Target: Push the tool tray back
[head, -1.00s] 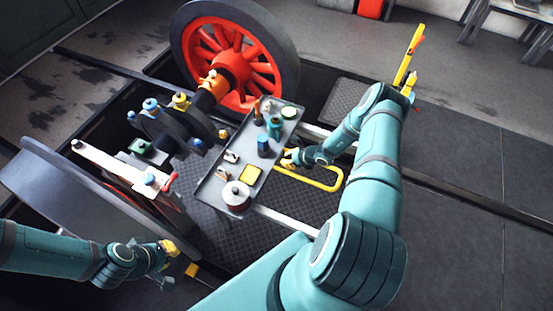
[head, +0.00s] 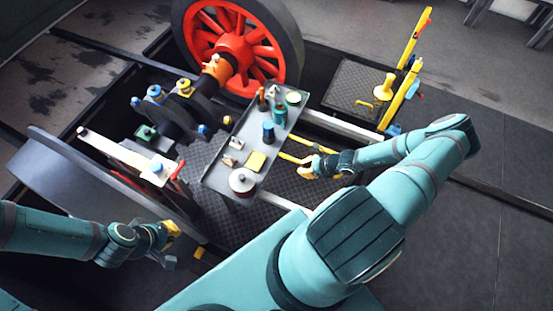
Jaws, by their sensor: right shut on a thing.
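The grey tool tray (head: 222,157) lies across the middle of the head view, above a dark ribbed floor plate. It carries a round white-and-red tin (head: 242,181), a yellow square (head: 256,162), a blue cup (head: 268,132), a teal can (head: 280,117) and several small items. A yellow bar handle (head: 292,157) reaches out from its right side. My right gripper (head: 306,168) is at the outer end of this handle, clear of the tray rim, and shut on it. My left gripper (head: 170,246) is low at left, away from the tray; its finger opening is unclear.
A red spoked wheel (head: 235,46) stands behind the tray, with an axle and coloured caps to its left. A grey wheel (head: 85,190) stands at left. Pale rails run beside the tray. Yellow posts (head: 400,95) and a yellow knob (head: 384,86) stand at back right.

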